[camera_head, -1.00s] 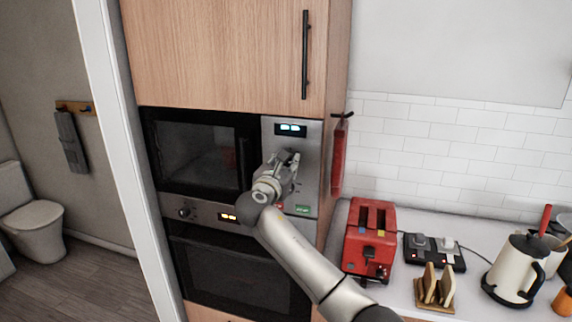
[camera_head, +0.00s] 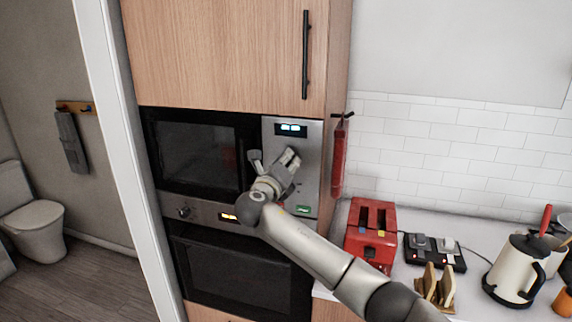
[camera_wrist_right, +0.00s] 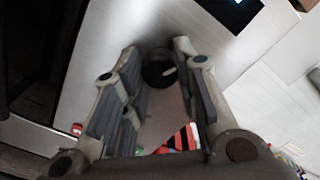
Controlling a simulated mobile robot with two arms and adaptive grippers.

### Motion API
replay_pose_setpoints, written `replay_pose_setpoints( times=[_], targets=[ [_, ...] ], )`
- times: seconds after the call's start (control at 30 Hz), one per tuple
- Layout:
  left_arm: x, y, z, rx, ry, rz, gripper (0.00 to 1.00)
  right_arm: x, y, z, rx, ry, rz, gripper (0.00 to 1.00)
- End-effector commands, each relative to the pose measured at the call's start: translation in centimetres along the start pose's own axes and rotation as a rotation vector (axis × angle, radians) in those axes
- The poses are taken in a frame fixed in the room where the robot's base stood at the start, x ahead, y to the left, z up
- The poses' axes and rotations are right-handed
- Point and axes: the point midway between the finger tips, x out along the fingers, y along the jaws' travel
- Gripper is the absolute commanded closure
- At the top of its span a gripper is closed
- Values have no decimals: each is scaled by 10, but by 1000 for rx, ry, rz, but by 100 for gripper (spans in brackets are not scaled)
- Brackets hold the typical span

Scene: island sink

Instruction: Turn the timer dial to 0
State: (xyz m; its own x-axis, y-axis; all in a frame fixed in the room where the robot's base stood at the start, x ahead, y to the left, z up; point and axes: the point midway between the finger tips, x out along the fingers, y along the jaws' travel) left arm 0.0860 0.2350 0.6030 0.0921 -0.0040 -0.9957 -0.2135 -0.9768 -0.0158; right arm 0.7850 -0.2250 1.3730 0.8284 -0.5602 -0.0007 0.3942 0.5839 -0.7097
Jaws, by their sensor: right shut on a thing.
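The timer dial (camera_wrist_right: 156,75) is a black round knob with a pale pointer mark, on the steel control panel of the microwave (camera_head: 292,157). In the wrist view it sits between the fingertips of my right gripper (camera_wrist_right: 157,55), which is shut on it with the fingers to either side. In the head view my right gripper (camera_head: 273,160) is at the panel below the lit display (camera_head: 291,129) and hides the dial. Which number the pointer marks cannot be read. My left gripper is out of view.
The microwave door (camera_head: 198,155) is left of the panel, with an oven (camera_head: 235,275) below. A red towel-like item (camera_head: 339,155) hangs at the cabinet's right side. A red toaster (camera_head: 370,240), toast rack (camera_head: 436,285) and kettle (camera_head: 513,270) stand on the counter.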

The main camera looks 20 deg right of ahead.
Motion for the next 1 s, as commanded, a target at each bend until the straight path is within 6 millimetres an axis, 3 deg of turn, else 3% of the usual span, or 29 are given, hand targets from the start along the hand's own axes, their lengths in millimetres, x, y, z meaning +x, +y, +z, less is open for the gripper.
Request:
replay_pose_setpoints(
  times=[0.5,1.0],
  targets=[
    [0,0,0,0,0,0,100,1,-4,4,-362,-6,-8,96],
    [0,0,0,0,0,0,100,1,-3,4,-443,-6,-7,96]
  ],
)
